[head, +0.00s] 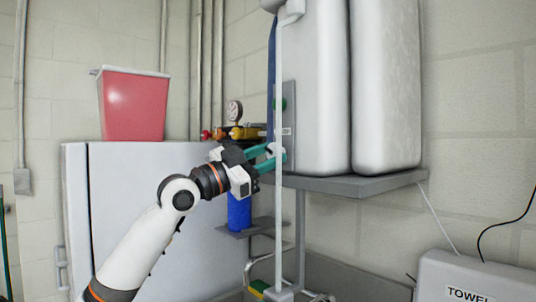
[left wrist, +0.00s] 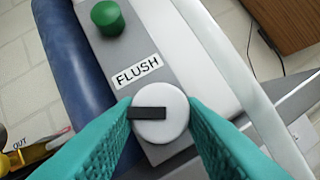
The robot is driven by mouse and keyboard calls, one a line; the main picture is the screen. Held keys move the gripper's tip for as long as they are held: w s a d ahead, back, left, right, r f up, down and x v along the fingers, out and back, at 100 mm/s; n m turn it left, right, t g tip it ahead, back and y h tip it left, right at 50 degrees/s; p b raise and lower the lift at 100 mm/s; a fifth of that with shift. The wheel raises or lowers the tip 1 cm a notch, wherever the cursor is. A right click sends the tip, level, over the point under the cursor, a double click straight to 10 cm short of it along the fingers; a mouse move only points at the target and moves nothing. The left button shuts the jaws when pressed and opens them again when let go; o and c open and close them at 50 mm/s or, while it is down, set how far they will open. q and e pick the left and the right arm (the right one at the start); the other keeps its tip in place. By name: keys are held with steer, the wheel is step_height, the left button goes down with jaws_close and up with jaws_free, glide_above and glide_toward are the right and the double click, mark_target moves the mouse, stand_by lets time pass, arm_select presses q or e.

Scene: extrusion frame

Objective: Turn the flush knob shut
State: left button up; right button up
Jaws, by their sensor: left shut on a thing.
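The flush knob (left wrist: 160,115) is a round white knob with a black bar mark, on a grey panel (left wrist: 92,45) under a label reading FLUSH (left wrist: 138,71). In the left wrist view the black bar points to the left of the picture. My left gripper (left wrist: 160,116) has its green fingers on either side of the knob, shut on it. In the head view my left gripper (head: 272,158) reaches the panel beside the white tanks, and the knob is partly hidden by the fingers. My right gripper is not in view.
A green button (left wrist: 107,17) sits above the label. A thin pale upright post (head: 279,210) stands close by my gripper. Two white tanks (head: 385,90) rest on a grey shelf (head: 365,184). A gauge (head: 234,111) and valves stand behind. A red bin (head: 134,105) is at left.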

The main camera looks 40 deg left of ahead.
arm_select(q)
steer(key=m+g, duration=0.1)
steer(key=m, duration=0.1)
steer(key=m+h+p, duration=0.1)
steer(key=m, duration=0.2)
steer(key=m+g+h+p, duration=0.1)
steer(key=m, duration=0.2)
steer(key=shift+a+r+g, duration=0.15)
steer(key=shift+r+g, duration=0.15)
steer(key=m+g+p, duration=0.1)
steer(key=m, duration=0.1)
steer(key=m+p, duration=0.1)
steer(key=m, duration=0.1)
steer(key=shift+r+m+g, duration=0.1)
steer(key=shift+m+g, duration=0.3)
steer(key=shift+m, duration=0.5)
steer(key=shift+g+p, duration=0.3)
steer(key=o, duration=1)
steer(key=shift+a, duration=0.1)
